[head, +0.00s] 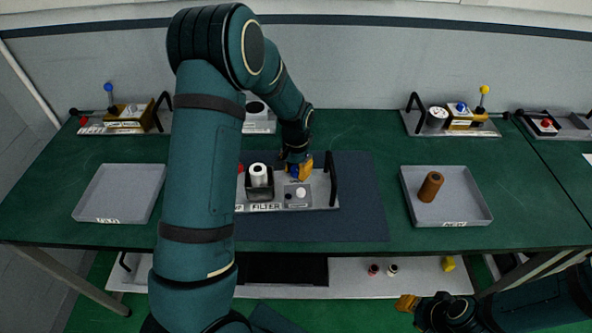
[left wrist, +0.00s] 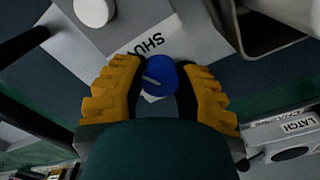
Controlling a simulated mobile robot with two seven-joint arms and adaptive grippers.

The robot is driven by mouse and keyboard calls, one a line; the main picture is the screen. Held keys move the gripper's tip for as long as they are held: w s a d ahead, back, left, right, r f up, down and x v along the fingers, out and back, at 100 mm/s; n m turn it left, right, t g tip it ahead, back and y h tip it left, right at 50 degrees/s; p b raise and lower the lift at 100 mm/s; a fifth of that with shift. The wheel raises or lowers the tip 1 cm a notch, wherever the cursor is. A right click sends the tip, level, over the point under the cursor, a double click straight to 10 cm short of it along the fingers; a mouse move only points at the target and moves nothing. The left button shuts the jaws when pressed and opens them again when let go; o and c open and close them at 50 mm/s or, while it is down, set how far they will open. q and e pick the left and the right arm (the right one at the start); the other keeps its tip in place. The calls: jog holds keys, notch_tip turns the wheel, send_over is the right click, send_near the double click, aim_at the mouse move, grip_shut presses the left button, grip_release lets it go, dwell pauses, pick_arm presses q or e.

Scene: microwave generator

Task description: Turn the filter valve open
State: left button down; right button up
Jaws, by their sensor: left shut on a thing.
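The filter unit (head: 320,203), a light grey plate labelled FILTER with a black handle at its right end, lies on the dark mat. A white cylinder (head: 259,175) stands in its black holder. My left gripper (head: 298,172) reaches down at the plate's back edge. In the left wrist view its yellow fingers are closed on the sides of a round blue valve knob (left wrist: 160,76) with a pale pointer mark, beside lettering that reads SHU, the rest covered. My right gripper (head: 408,303) is low at the front right, away from the table; its fingers are too unclear to judge.
A grey tray (head: 120,212) stands empty at the left. Another tray (head: 476,214) at the right holds a brown cylinder (head: 430,187). Further units with handles line the back edge. A lower shelf (head: 350,281) holds small parts.

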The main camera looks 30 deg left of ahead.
pick_arm(q)
jog(key=n, duration=0.2)
jog(key=shift+n, duration=0.4)
jog(key=n, duration=0.2)
jog(key=shift+n, duration=0.4)
jog(key=n, duration=0.3)
jog(key=shift+p, duration=0.4)
jog(key=shift+n+p, duration=0.45)
jog(key=shift+n, duration=1.45)
jog(key=c, duration=0.6)
grip_release()
